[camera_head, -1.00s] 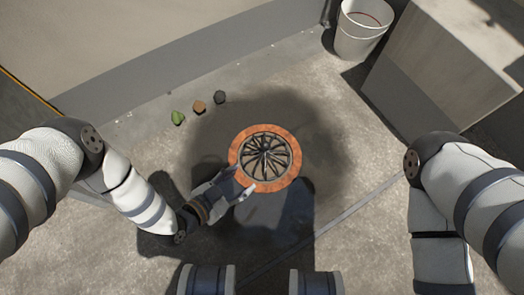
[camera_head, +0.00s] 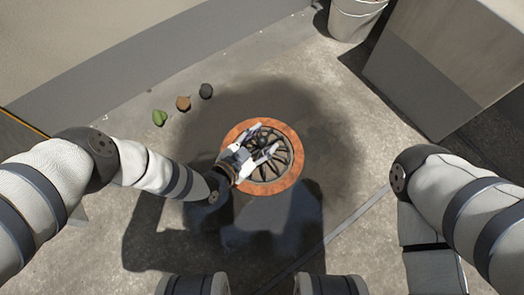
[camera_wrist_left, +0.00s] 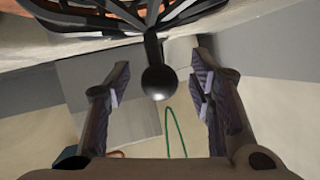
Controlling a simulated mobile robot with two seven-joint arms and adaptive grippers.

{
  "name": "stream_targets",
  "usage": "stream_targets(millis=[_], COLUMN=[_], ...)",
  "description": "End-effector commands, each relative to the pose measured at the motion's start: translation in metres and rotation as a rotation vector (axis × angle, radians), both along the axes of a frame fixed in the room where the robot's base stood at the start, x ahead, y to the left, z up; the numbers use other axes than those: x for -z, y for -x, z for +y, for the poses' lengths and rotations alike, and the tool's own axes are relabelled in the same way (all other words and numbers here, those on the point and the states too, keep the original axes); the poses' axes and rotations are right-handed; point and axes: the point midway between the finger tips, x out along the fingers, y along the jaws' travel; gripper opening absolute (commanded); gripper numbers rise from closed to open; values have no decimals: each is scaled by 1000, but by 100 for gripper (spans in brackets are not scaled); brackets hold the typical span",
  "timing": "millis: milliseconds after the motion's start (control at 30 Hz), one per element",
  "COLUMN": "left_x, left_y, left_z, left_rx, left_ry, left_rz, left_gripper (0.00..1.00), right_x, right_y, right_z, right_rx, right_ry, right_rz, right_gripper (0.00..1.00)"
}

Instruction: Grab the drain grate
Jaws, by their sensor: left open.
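The drain grate (camera_head: 277,166) is a dark, round grille of curved ribs set inside an orange-brown ring (camera_head: 292,181) on the rooftop floor. In the left wrist view its ribs (camera_wrist_left: 125,14) fill the top edge, and a dark stem ends in a round black knob (camera_wrist_left: 158,82). My left gripper (camera_head: 268,140) is open over the grate's upper left part. In the left wrist view the knob appears between its two spread fingers, with gaps on both sides. My right arm shows at the right of the head view, but its gripper is out of sight.
A white bucket (camera_head: 352,20) and a large grey block (camera_head: 450,65) stand at the upper right. The floor right of the grate is clear.

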Motion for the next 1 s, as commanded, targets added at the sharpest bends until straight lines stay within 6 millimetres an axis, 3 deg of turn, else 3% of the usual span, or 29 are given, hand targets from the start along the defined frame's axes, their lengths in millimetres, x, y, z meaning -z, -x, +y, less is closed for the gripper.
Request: stream_targets(millis=[167, 367, 767, 867, 1000], left_x=[0, 0, -2, -9, -32], left_y=[1, 1, 0, 0, 0], left_z=[0, 0, 0, -1, -1], left_rx=[0, 0, 0, 1, 1], left_ry=[0, 0, 2, 2, 3], left_rz=[2, 2, -1, -2, -4], left_gripper=[47, 1, 0, 0, 0], right_x=[-1, -1, -1, -4, -14], right_y=[0, 0, 0, 1, 3], right_z=[0, 0, 0, 0, -2], right_rx=[0, 0, 1, 1, 2], right_ry=[0, 0, 1, 1, 5], right_rz=[1, 1, 1, 2, 2], right_gripper=[40, 40, 40, 40, 40])
